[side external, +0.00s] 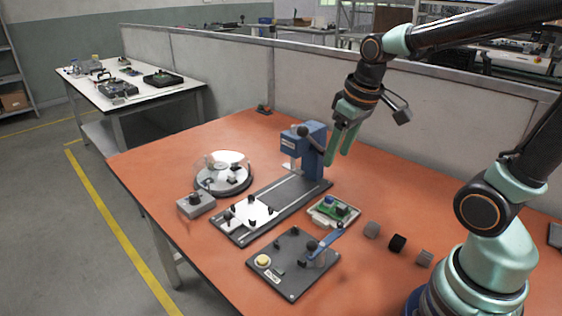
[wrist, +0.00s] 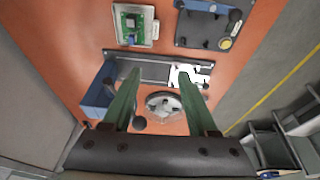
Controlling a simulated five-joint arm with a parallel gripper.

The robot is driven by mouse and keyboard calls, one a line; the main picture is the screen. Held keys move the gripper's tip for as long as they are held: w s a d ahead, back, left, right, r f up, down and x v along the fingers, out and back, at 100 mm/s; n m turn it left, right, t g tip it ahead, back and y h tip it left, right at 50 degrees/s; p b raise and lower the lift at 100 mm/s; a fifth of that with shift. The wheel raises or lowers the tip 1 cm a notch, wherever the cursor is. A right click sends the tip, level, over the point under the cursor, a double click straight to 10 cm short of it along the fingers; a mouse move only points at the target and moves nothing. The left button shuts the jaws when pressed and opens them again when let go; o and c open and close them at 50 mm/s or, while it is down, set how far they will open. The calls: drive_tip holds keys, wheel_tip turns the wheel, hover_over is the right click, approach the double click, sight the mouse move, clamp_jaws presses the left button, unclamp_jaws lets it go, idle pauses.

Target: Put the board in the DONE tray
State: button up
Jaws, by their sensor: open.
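The green board (side external: 333,208), with a blue part at one end, sits on a pale, shallow tray (side external: 318,220) right of the long grey rail. In the wrist view the board (wrist: 131,22) and its tray (wrist: 148,40) show at the top, left of centre. I cannot make out a DONE label, so I cannot tell whether this is the DONE tray. My gripper (side external: 338,158) is open and empty, high above the table beside the blue block. In the wrist view its green fingers (wrist: 158,75) are spread over the rail, well away from the board.
A blue block (side external: 312,140) with a black knob stands at the rail's (side external: 295,195) far end. A dark clamp plate (side external: 290,285), a round dish (side external: 224,185), a grey switch box (side external: 195,204) and small cubes (side external: 397,243) surround the board.

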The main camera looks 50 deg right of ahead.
drive_tip(key=s+a+r+t, duration=0.2)
drive_tip(key=s+a, duration=0.1)
drive_tip(key=a, duration=0.2)
drive_tip(key=shift+r+y, duration=0.3)
drive_tip(key=shift+r, duration=0.1)
